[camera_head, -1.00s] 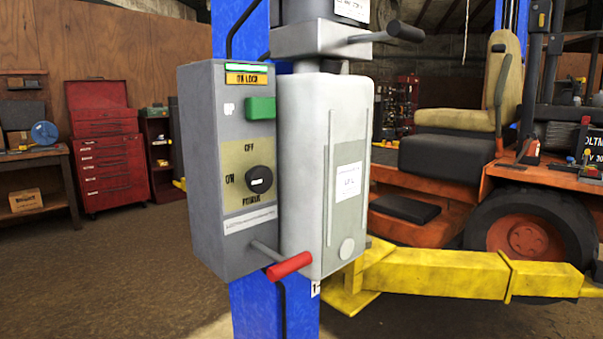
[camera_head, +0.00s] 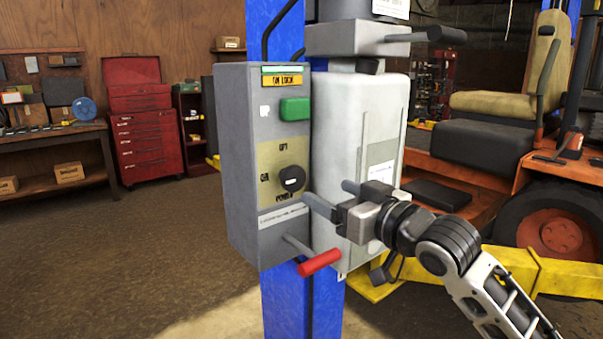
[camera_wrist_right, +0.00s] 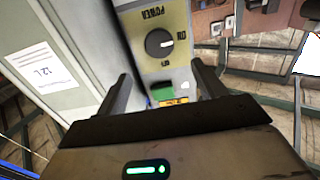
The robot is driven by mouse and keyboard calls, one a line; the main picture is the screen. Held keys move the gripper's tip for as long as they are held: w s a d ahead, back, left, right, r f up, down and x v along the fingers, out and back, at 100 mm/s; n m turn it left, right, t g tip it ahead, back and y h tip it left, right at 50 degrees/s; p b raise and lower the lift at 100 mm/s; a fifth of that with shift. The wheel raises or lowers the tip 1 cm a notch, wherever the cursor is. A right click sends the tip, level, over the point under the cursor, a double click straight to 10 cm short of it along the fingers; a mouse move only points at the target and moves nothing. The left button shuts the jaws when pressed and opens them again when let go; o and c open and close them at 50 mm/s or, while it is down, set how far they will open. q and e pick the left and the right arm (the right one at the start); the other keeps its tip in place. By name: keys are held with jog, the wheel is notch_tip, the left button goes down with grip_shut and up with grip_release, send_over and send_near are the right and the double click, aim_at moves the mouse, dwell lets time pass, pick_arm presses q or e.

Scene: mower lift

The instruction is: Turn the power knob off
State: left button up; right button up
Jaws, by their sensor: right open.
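The power knob (camera_head: 291,178) is a round black knob on a yellowish label plate, on the front of a grey control box (camera_head: 240,170). In the head view, OFF is printed above it and ON to its left. In the wrist view the knob (camera_wrist_right: 159,43) is upside down, and its white mark lies on the side towards ON. My right gripper (camera_head: 330,193) is open and empty, to the right of the knob and apart from it. In the wrist view the knob shows between and beyond the fingers (camera_wrist_right: 161,70). My left gripper is out of view.
A green button (camera_head: 295,109) sits above the knob. A red-handled lever (camera_head: 320,262) sticks out below. A white housing (camera_head: 340,130) stands right of the box, close behind my right gripper. The blue post (camera_head: 285,300) carries both. Open floor lies to the left.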

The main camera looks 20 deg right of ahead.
aim_at(296, 177)
jog(key=p+x, duration=0.1)
jog(key=x, duration=0.8)
jog(key=shift+w+f+p, duration=0.1)
jog(key=shift+w+p, duration=0.05)
jog(key=shift+p, duration=0.2)
jog(key=c, duration=1)
